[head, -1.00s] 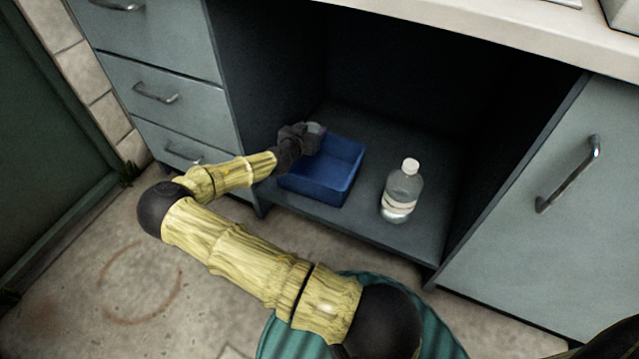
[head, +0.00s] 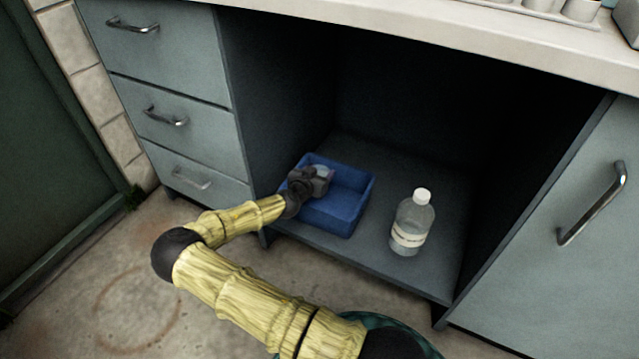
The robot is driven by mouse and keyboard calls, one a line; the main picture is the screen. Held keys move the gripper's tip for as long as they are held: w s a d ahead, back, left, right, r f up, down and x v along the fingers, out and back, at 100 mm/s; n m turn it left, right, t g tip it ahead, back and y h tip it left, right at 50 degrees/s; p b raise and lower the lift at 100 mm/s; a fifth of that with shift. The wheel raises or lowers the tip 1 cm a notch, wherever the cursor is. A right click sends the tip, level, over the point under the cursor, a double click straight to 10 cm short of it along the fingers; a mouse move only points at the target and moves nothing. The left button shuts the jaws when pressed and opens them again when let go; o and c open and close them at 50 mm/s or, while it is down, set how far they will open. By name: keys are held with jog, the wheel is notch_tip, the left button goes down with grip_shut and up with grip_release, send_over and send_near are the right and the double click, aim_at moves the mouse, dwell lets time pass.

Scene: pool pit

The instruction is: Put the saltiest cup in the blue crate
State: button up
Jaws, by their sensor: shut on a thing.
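The blue crate (head: 369,199) stands on the floor of the open cabinet bay, next to its left wall. My gripper (head: 322,176) is over the left part of the crate, reaching in from the front left. It is shut on a small pale cup (head: 323,171), of which only the top shows. The gripper hides the rest of the cup, and I cannot tell whether the cup touches the crate's floor. The right part of the crate's inside looks empty.
A clear bottle (head: 412,222) with a white cap stands right of the crate. Drawers (head: 165,115) flank the bay on the left, a door (head: 560,220) on the right. Several pale cups (head: 540,5) stand on the counter (head: 430,30) above.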

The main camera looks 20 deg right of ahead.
jog(key=shift+f+b, duration=1.15)
jog(key=shift+f, duration=0.7)
jog(key=shift+s+f+b, duration=0.1)
jog(key=shift+f+b, duration=0.5)
jog(key=shift+f, duration=0.1)
jog(key=o, duration=1.1)
jog(key=shift+f, duration=0.1)
jog(key=shift+r+p, duration=0.55)
jog(key=shift+p, duration=0.05)
jog(key=p+v, duration=0.2)
jog(key=v, duration=0.4)
jog(key=p+v, duration=0.3)
jog(key=v, duration=0.3)
jog(key=shift+r, duration=0.25)
